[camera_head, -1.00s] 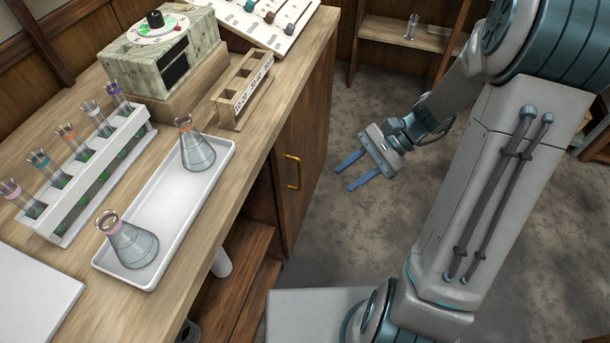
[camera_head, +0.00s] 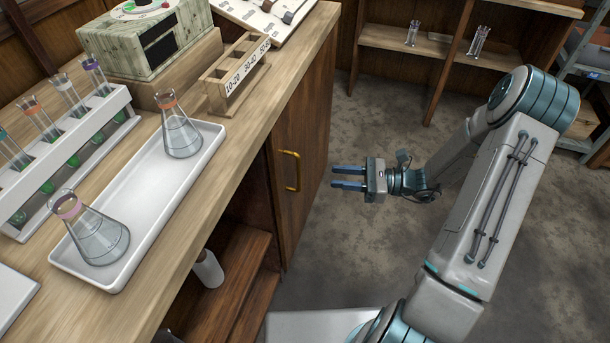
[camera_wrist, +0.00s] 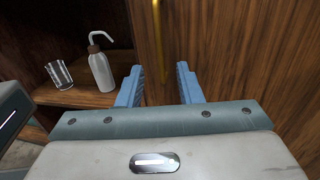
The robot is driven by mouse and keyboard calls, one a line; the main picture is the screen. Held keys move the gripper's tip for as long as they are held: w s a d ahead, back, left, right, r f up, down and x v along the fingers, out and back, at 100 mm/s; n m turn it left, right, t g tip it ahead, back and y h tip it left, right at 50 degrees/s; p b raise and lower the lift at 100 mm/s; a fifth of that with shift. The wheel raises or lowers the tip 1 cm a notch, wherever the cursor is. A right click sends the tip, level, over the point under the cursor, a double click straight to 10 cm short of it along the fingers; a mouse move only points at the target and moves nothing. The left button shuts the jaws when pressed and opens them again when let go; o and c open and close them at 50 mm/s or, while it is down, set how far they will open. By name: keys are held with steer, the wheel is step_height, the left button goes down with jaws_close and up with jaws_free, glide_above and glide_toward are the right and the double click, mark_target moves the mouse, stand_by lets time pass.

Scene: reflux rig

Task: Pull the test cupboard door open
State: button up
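The cupboard door (camera_head: 305,150) is a brown wooden panel under the bench and looks shut. Its brass handle (camera_head: 290,171) is an upright bar near the door's left edge. In the wrist view the handle (camera_wrist: 158,40) stands between the lines of my fingers, beyond their tips. My gripper (camera_head: 333,177) is open and empty, with blue fingers pointing left at the handle. It is to the right of the handle, with a gap between them, and not touching it. In the wrist view my gripper's fingers (camera_wrist: 158,85) are spread apart.
Left of the door is an open shelf (camera_head: 235,265) with a white wash bottle (camera_wrist: 101,70) and a glass beaker (camera_wrist: 59,74). On the bench above stand a white tray (camera_head: 205,165) with two flasks and a tube rack. The floor (camera_head: 365,125) around my arm is clear.

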steer(key=w+a+b, duration=0.1)
steer(key=a, duration=0.8)
steer(key=shift+w+a, duration=0.15)
steer(key=shift+w, duration=0.05)
jaws_close()
